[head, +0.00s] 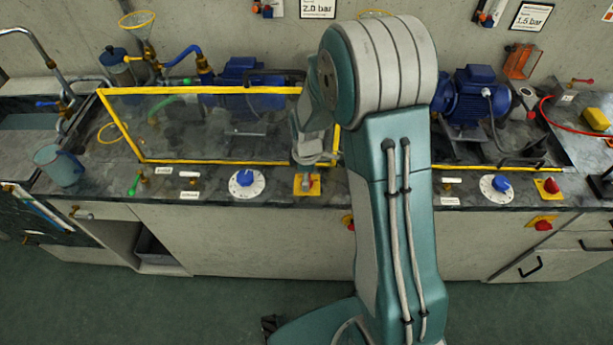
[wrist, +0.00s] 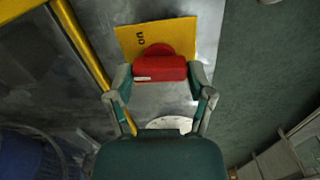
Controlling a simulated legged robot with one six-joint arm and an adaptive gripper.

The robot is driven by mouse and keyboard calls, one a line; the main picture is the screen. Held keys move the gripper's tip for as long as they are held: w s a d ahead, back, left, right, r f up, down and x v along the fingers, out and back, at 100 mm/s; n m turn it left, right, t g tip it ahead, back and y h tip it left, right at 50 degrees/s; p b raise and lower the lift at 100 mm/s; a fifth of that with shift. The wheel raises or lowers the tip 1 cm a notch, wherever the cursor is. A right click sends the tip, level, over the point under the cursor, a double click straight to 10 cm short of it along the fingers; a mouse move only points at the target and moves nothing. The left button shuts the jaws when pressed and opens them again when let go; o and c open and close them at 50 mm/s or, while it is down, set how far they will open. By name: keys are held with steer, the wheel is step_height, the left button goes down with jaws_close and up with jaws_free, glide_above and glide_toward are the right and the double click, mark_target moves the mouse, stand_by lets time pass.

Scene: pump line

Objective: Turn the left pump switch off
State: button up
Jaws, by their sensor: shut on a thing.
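The left pump switch is a red rotary handle (wrist: 160,68) on a yellow plate (wrist: 130,40), with the word "on" visible upside down above the handle in the wrist view. In the head view its yellow plate (head: 299,190) is on the counter's front strip, right of the white dial with a blue knob (head: 244,180). My gripper (wrist: 162,76) has a finger at each end of the red handle and is shut on it. In the head view my gripper (head: 312,162) is over the switch and partly hidden by my arm.
A yellow-framed clear guard (head: 200,163) lies just behind the switch, with the left blue pump motor (head: 240,75) behind it. A second red switch (head: 551,186) is at the right pump. A jug (head: 60,167) stands at left. The floor in front is clear.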

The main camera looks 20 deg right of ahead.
steer(key=shift+n, duration=0.6)
steer(key=o, duration=1.1)
step_height(320, 180, up, 12)
steer(key=shift+f, duration=0.1)
